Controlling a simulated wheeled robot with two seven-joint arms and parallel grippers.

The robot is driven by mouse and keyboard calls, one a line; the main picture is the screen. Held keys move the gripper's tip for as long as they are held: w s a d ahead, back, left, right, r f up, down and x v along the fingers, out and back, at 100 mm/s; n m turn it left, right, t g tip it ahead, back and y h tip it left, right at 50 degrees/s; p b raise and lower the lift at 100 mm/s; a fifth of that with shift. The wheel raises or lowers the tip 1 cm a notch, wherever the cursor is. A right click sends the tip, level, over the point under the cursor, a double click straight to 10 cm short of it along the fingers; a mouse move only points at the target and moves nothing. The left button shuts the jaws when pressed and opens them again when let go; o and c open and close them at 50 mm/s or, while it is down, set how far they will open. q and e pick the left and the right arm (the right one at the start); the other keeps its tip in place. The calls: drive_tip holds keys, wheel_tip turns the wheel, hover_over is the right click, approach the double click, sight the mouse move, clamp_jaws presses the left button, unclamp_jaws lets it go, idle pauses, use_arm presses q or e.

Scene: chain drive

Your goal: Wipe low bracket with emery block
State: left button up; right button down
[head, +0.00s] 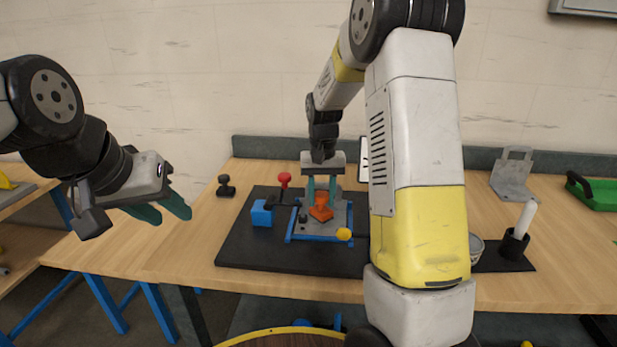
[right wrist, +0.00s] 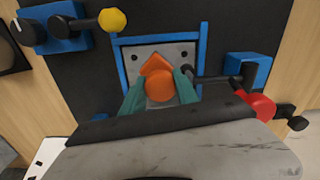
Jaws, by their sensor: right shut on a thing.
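My right gripper (head: 321,197) points down over the middle of the black mat, its green fingers shut on an orange block with a round top (head: 320,211), apparently the emery block. In the right wrist view the fingers (right wrist: 160,92) hold this block (right wrist: 158,82) from both sides. Below it is a grey metal plate with holes (right wrist: 192,50), apparently the low bracket, inside a blue frame (right wrist: 118,55). I cannot tell whether the block touches the plate. My left gripper (head: 163,211) is open and empty, left of the table.
A yellow-knobbed lever (right wrist: 112,20) and a red-knobbed lever (right wrist: 258,102) stand close beside the frame. A blue block (head: 261,214) is on the mat (head: 240,245). A grey stand (head: 513,178), a black cup (head: 514,244) and a green tray (head: 597,193) are on the right.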

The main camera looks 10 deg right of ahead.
drive_tip(key=shift+r, duration=2.45)
